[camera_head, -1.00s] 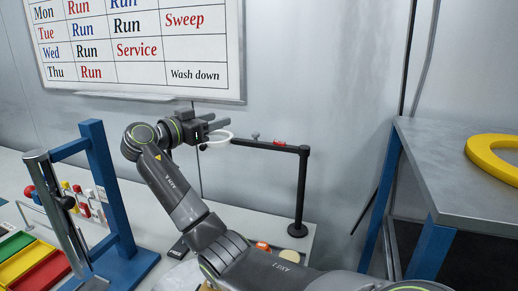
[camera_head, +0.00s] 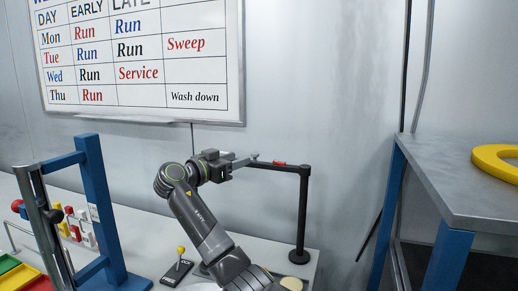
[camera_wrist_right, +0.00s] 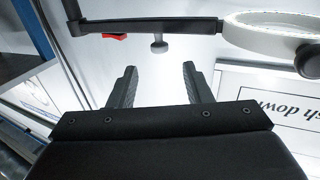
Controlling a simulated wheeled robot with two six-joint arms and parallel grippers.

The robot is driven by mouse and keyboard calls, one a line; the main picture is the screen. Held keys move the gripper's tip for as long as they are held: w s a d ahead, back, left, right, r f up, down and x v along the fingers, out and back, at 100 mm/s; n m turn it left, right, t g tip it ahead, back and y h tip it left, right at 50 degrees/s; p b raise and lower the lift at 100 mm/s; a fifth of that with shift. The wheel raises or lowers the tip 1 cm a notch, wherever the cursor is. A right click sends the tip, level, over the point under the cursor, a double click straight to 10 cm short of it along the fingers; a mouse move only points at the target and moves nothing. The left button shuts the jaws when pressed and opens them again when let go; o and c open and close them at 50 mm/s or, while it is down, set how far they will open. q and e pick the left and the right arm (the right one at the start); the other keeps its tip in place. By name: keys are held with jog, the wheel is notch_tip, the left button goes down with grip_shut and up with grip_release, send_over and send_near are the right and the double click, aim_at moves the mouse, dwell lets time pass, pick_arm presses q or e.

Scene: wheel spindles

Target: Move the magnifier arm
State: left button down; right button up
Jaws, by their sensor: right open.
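The magnifier arm (camera_head: 290,168) is a dark bar on an upright black post (camera_head: 302,215) at the back of the bench. It carries a red piece (camera_head: 279,163) and a small grey knob (camera_head: 255,155). Its white ring head (camera_wrist_right: 256,36) shows at the upper right of the right wrist view; my gripper hides it in the head view. My right gripper (camera_head: 243,160) is open and empty beside the bar's left end. In the right wrist view, the knob (camera_wrist_right: 158,44) lies just beyond the fingertips, lined up with the gap between them. My left gripper is out of view.
A blue frame (camera_head: 96,205) with a metal column stands at the left, near coloured bins (camera_head: 25,285). A small base with a yellow-knobbed lever (camera_head: 180,262) is on the bench. A grey table (camera_head: 450,185) with a yellow ring (camera_head: 492,165) is at the right.

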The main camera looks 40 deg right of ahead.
aim_at(252, 154)
jog(key=d+p, duration=0.1)
jog(key=d, duration=0.2)
jog(key=d+p, duration=0.1)
jog(key=d, duration=0.2)
jog(key=w+d, duration=0.1)
jog(key=d, duration=0.3)
jog(key=shift+d+p, duration=0.1)
jog(key=shift+p, duration=0.3)
grip_shut()
